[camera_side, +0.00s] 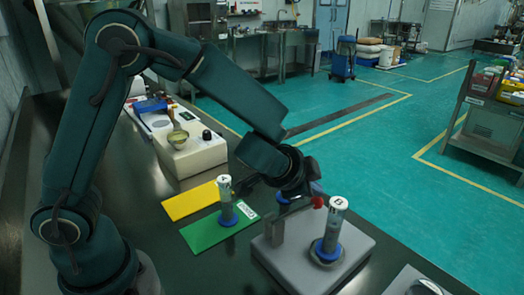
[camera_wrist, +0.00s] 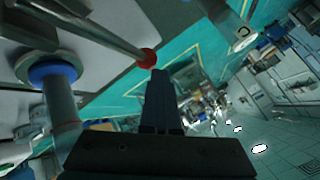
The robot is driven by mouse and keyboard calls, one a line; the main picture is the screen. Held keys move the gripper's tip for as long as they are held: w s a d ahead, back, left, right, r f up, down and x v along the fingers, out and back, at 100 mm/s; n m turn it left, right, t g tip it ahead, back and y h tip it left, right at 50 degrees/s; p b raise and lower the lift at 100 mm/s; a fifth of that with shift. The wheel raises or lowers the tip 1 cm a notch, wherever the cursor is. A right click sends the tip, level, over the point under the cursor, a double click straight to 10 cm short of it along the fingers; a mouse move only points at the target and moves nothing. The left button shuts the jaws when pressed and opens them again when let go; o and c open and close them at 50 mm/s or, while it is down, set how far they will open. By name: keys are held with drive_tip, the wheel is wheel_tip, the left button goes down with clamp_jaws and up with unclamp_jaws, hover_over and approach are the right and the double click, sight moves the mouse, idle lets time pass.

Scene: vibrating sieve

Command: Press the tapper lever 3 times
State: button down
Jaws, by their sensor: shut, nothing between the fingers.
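The tapper lever is a thin metal rod with a red ball knob (camera_side: 318,202), above the grey sieve base (camera_side: 350,260). In the wrist view the rod (camera_wrist: 100,32) runs from upper left to the red knob (camera_wrist: 146,58). My gripper (camera_wrist: 161,73) is shut and empty, its fingertips just beside the knob in that picture; I cannot tell whether they touch it. In the side view my gripper (camera_side: 308,186) is at the knob, partly hidden by my wrist. A white-topped canister marked B (camera_side: 335,225) stands upright in a blue ring on the base.
Canister A (camera_side: 225,190) stands on a green mat (camera_side: 205,238); a yellow mat (camera_side: 188,203) beside it is bare. A canister marked C (camera_wrist: 240,38) shows in the wrist view. A scale with a small bowl (camera_side: 178,139) stands farther back. A round metal item (camera_side: 425,286) is at front right.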

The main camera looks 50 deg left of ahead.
drive_tip(key=shift+r, duration=1.65)
drive_tip(key=shift+r, duration=2.5)
wheel_tip(320, 180, up, 4)
drive_tip(key=shift+f, duration=0.1)
drive_tip(key=shift+f, duration=0.1)
idle(0.4)
drive_tip(key=shift+f, duration=4.35)
